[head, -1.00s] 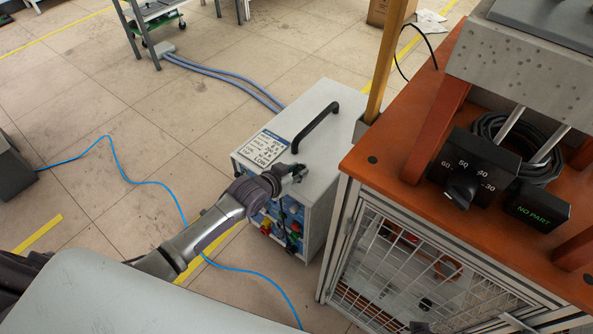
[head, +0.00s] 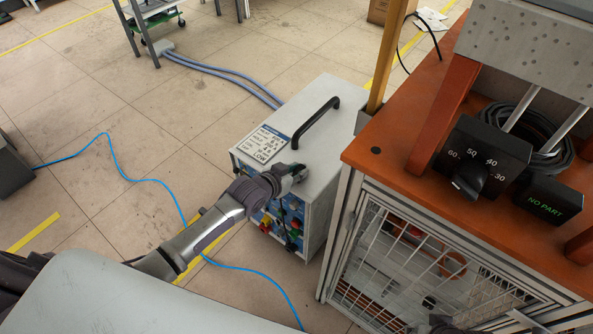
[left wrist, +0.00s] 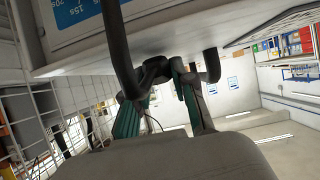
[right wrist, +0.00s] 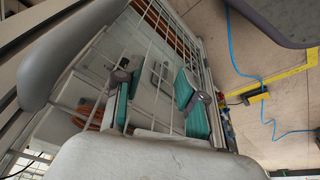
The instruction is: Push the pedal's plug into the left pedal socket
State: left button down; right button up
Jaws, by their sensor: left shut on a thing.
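The grey heater cabinet (head: 335,120) stands on the floor, with coloured knobs and connectors (head: 283,222) on its front panel. My left gripper (head: 297,173) is at the top of that panel, near the cabinet's upper front edge. In the left wrist view, its teal-padded fingers (left wrist: 158,88) are closed around a small dark piece, the pedal's plug (left wrist: 155,70), which is mostly hidden. I cannot tell whether the plug touches a socket. The left pedal socket cannot be made out. My right gripper (right wrist: 158,98) is open and empty in front of a wire-mesh panel.
An orange-topped bench (head: 400,150) with a mesh cage (head: 400,260) stands close to the cabinet's right. It bears a dial box (head: 482,160) and a NO PART display (head: 545,203). A black handle (head: 315,120) rises from the cabinet top. A blue cable (head: 150,183) crosses the floor.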

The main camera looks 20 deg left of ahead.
pick_arm(q)
jog(key=c, duration=0.9)
grip_release()
jog(key=shift+o, duration=0.2)
jog(key=shift+s, duration=0.1)
